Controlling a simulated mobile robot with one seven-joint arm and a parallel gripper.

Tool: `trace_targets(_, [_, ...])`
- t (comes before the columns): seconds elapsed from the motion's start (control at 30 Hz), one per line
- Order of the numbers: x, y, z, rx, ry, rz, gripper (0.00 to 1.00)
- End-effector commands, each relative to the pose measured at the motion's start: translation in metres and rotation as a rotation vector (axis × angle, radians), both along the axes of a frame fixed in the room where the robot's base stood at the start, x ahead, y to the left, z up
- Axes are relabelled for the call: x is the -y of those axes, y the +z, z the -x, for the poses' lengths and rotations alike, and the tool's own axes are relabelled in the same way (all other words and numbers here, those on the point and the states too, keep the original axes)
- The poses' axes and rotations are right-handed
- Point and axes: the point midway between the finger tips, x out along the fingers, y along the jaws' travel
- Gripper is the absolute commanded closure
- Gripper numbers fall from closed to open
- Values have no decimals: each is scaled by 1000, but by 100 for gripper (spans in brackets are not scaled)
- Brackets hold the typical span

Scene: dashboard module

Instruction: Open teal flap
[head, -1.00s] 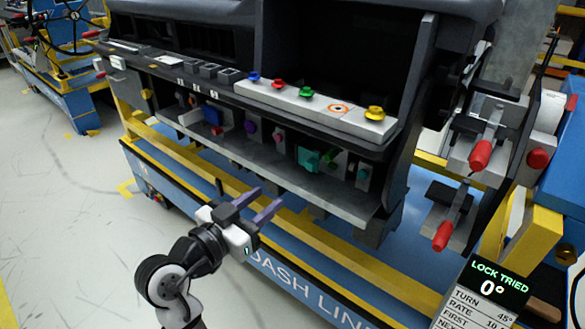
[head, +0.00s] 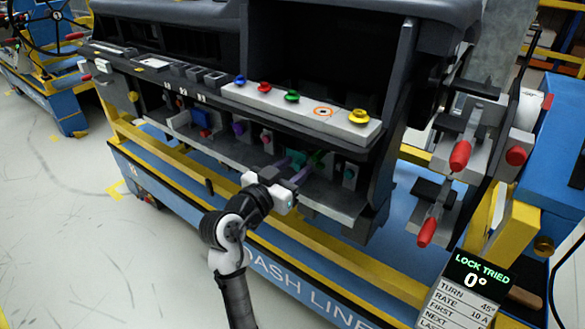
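The teal flap (head: 297,157) sits in the open lower bay under the dashboard, right of the middle in the head view. My gripper (head: 294,168) reaches into the front of this bay, with its two purple-grey fingers pointing at the flap. The fingers stand apart, so it looks open. The fingers overlap the lower part of the flap in the picture, and I cannot tell whether they touch it.
A green part (head: 318,158) lies just right of the flap, and a module with a teal knob (head: 349,174) farther right. A red-knobbed module (head: 266,140) is to the left. A shelf lip (head: 335,196) and yellow rail (head: 230,205) run in front. Red-handled clamps (head: 460,155) stand at right.

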Motion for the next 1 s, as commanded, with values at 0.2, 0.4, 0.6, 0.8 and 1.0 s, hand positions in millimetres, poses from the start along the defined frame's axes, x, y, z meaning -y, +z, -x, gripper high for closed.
trace_targets(0.2, [0,0,0,0,0,0,70])
trace_targets(0.4, [0,0,0,-1,0,-1,96])
trace_targets(0.6, [-1,-1,0,-1,-3,-1,100])
trace_targets(0.8, [-4,-2,1,-1,-49,0,100])
trace_targets(1.0, [-13,-4,1,1,-165,-1,100])
